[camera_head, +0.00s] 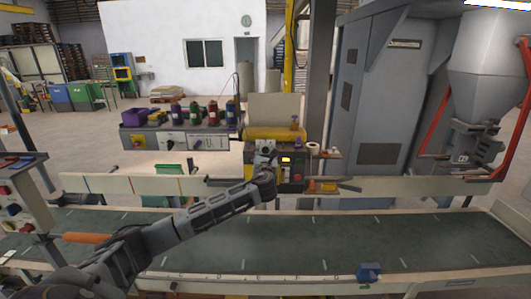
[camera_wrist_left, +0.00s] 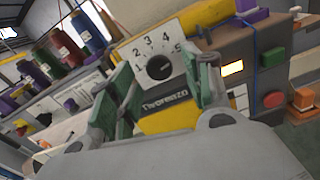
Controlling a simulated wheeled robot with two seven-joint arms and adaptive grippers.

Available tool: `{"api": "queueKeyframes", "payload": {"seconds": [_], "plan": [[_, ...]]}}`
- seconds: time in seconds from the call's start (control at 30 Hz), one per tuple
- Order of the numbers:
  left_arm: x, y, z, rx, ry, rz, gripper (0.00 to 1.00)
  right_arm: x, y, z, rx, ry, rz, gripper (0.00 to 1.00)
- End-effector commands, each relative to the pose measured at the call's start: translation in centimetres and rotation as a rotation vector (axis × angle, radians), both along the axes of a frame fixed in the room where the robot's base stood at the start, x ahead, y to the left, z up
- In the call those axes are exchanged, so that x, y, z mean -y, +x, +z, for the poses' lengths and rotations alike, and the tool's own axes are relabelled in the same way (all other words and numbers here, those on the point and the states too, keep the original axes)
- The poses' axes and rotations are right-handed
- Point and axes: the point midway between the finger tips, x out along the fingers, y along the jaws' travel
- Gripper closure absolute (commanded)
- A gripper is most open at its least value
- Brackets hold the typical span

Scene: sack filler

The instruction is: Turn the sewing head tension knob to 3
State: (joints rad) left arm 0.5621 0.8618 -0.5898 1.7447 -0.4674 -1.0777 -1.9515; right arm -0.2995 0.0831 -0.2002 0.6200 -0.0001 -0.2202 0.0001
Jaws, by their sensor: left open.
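The tension knob (camera_wrist_left: 159,67) is a dark round knob on a white dial plate (camera_wrist_left: 184,24) with printed numbers, in the left wrist view. Which number it points to is too small to tell. The plate sits on the yellow and grey sewing head (camera_head: 276,133), at the middle of the head view. My left gripper (camera_wrist_left: 165,72) is open, its green-sided fingers on either side of the knob in the picture. Whether they touch it I cannot tell. In the head view my left gripper (camera_head: 264,160) is in front of the sewing head and hides part of it. My right gripper is not in view.
A lit yellow display (camera_wrist_left: 232,69) and a red button (camera_wrist_left: 273,99) are right of the knob. Thread spools (camera_head: 194,112) stand on a bench to the left. A green conveyor belt (camera_head: 320,240) runs below my arm, with a blue object (camera_head: 368,272) at its near edge.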

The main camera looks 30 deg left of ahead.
Motion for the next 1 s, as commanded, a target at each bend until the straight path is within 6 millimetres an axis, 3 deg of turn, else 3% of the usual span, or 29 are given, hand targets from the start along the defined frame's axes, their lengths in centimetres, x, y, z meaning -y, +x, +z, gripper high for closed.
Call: {"api": "queueKeyframes", "payload": {"seconds": [0.3, 0.7, 1.0], "plan": [[-1.0, 1.7, 0.0, 0.0, 0.0, 0.001, 0.5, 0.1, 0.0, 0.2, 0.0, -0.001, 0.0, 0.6], [-1.1, 1.9, 0.0, 0.0, 0.0, 0.0, 0.5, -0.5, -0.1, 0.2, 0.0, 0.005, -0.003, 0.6], [-1.2, 1.8, 0.0, 0.0, 0.0, 0.0, 0.89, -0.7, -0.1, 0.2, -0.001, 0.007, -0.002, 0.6]]}}
